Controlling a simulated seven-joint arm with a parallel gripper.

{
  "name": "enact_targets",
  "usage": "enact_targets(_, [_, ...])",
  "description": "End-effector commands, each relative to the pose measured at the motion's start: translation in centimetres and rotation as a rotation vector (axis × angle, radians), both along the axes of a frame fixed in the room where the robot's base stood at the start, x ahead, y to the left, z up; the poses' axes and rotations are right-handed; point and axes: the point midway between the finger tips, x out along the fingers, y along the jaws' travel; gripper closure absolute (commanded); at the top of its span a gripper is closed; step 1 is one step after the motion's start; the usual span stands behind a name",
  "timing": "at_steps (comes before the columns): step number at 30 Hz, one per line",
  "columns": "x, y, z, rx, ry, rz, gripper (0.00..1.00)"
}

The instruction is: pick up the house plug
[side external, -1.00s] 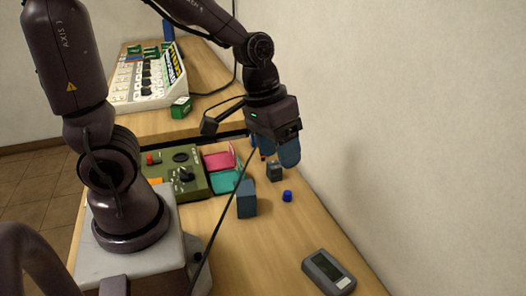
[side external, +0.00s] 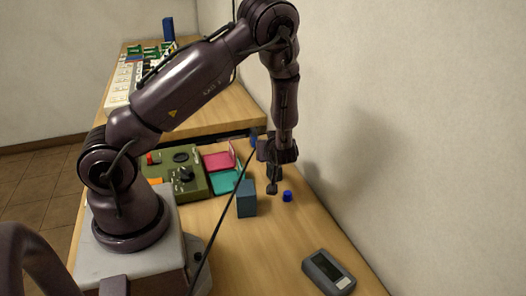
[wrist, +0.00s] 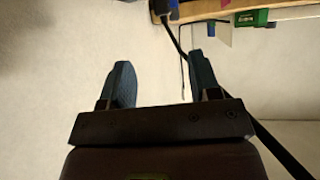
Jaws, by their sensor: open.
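I cannot tell for sure which piece is the house plug. A small blue plug-like piece (side external: 287,196) stands on the wooden table, close to the wall side. A dark blue-grey block (side external: 246,199) stands to its left. My gripper (side external: 272,189) points down above the table, between these two in the side view and seemingly nearer the blue piece. In the wrist view my gripper (wrist: 161,78) has its two fingers apart with nothing between them. A small dark grey cube seen earlier is now hidden behind my gripper.
A green panel with knobs (side external: 165,176), a pink tray (side external: 217,161) and a teal tray (side external: 226,181) lie left of the gripper. A grey handheld meter (side external: 328,272) lies at the front right. The wall (side external: 420,150) is close on the right.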

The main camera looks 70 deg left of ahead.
Motion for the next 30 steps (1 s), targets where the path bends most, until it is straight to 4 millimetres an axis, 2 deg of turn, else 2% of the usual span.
enact_targets(9, [0.9,5.0,-2.8,-0.003,0.002,0.0,0.43])
enact_targets(17, [1.1,6.7,-3.7,-0.002,0.004,-0.001,0.43])
enact_targets(24, [1.4,9.9,-5.3,-0.004,0.004,-0.001,0.43])
enact_targets(30, [1.6,10.7,-5.7,-0.004,0.003,-0.002,0.43])
